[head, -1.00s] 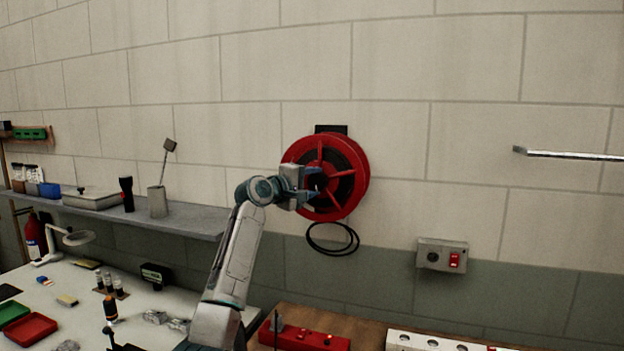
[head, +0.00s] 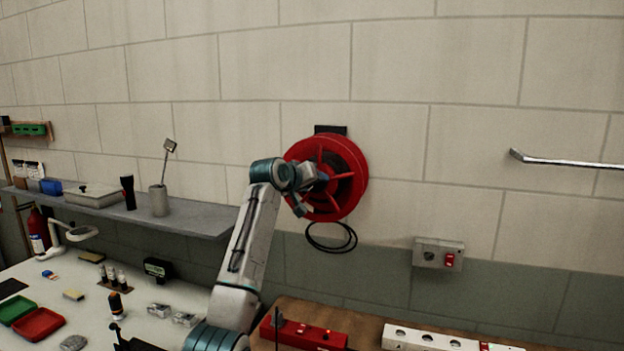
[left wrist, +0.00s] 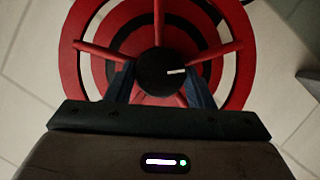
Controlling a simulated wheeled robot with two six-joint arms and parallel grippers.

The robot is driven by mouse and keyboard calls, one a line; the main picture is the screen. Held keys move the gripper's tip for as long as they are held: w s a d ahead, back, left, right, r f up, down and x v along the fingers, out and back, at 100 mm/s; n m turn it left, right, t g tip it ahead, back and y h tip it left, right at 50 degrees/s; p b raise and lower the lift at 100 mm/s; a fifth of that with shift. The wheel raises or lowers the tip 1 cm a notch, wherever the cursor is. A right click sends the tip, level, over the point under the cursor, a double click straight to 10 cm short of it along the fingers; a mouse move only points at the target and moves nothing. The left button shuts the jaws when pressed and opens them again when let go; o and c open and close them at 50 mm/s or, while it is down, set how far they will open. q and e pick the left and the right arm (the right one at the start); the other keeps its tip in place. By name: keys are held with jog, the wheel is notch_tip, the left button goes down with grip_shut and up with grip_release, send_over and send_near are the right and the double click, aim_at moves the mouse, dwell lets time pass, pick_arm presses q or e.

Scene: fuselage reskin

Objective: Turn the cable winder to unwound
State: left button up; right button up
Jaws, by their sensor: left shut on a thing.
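The cable winder (head: 345,152) is a red spoked reel on the wall, with a dark bracket above it and black cable loops hanging below. My left gripper (head: 318,182) is at the reel's centre. In the left wrist view, the red reel (left wrist: 236,60) fills the upper part, and its round black hub knob (left wrist: 160,72) with a white mark sits between the two fingers of my left gripper (left wrist: 160,84). The fingers are shut on the knob. The white mark points right. My right gripper is not in view.
A grey shelf (head: 190,217) with several items is at the left. A grey box with a red switch (head: 438,254) is on the wall at the right. Below are a white bench (head: 130,305) and a red block with holes (head: 303,335). A metal bar (head: 570,162) juts in at the right.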

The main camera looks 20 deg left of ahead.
pick_arm(q)
jog(key=shift+d+m+y+p, duration=0.2)
jog(key=shift+m+y+p, duration=0.25)
jog(key=shift+m+y, duration=0.8)
jog(key=shift+d+m+y+p, duration=0.15)
jog(key=shift+m+y+p, duration=0.25)
jog(key=shift+m+y, duration=0.85)
jog(key=shift+m+h, duration=0.3)
jog(key=shift+m, duration=0.3)
jog(key=o, duration=1)
jog(key=b+v, duration=0.4)
jog(key=v, duration=0.6)
jog(key=shift+s+r+b, duration=0.2)
jog(key=shift+s+b, duration=0.15)
jog(key=shift+b, duration=0.05)
